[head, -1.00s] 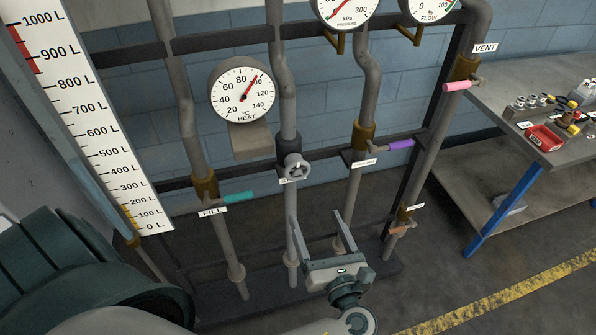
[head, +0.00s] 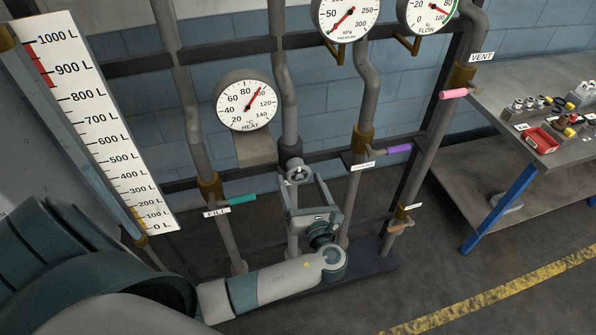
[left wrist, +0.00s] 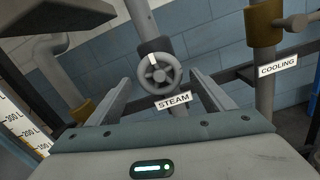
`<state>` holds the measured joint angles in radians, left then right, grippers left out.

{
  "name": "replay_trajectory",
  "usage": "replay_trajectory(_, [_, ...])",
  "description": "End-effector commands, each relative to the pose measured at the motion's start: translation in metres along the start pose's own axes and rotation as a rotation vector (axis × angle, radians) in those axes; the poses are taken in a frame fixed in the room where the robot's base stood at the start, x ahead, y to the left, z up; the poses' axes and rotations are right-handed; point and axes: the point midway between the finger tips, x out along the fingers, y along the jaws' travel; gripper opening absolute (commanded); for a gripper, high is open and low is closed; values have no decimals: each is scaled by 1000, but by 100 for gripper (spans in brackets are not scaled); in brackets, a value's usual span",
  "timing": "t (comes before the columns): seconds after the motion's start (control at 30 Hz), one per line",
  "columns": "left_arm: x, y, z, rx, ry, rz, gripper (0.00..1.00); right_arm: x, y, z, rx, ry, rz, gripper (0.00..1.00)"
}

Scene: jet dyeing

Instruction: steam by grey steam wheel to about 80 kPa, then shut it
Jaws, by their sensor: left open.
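The grey steam wheel (head: 297,171) sits on a vertical pipe below a dark collar. In the left wrist view the wheel (left wrist: 159,74) faces me, with a pale mark at its top and the STEAM label (left wrist: 173,100) beneath. My left gripper (head: 303,188) is open just before the wheel. In the left wrist view its fingers reach up on either side of the wheel, which shows between them; contact cannot be told. The pressure gauge (head: 345,12) is cut by the top edge; its red needle points lower left, near the low end. My right gripper is not in view.
A teal FILL handle (head: 242,200) is left of the wheel. A purple handle (head: 399,149), labelled COOLING in the wrist view, is right. The pink VENT handle (head: 453,93) and an orange handle (head: 399,227) are further right. The heat gauge (head: 246,101) hangs above. A workbench (head: 505,85) stands right.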

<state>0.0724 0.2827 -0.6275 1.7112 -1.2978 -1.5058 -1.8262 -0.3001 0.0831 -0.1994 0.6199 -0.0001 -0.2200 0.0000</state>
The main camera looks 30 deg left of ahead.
Motion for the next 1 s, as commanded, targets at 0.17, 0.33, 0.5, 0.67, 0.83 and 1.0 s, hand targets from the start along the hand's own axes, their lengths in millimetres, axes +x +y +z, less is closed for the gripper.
replay_trajectory(0.17, [21,0,2,2,-1,0,75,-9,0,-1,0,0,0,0])
replay_trajectory(0.33, [30,0,0,0,-1,0,75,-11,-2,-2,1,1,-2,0])
replay_trajectory(0.5, [31,0,0,0,0,0,75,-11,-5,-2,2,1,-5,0])
replay_trajectory(0.67, [31,0,0,0,0,-1,70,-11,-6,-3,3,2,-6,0])
replay_trajectory(0.83, [31,0,0,0,0,0,34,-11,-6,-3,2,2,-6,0])
replay_trajectory(1.0, [30,0,0,-3,0,0,34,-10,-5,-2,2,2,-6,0])
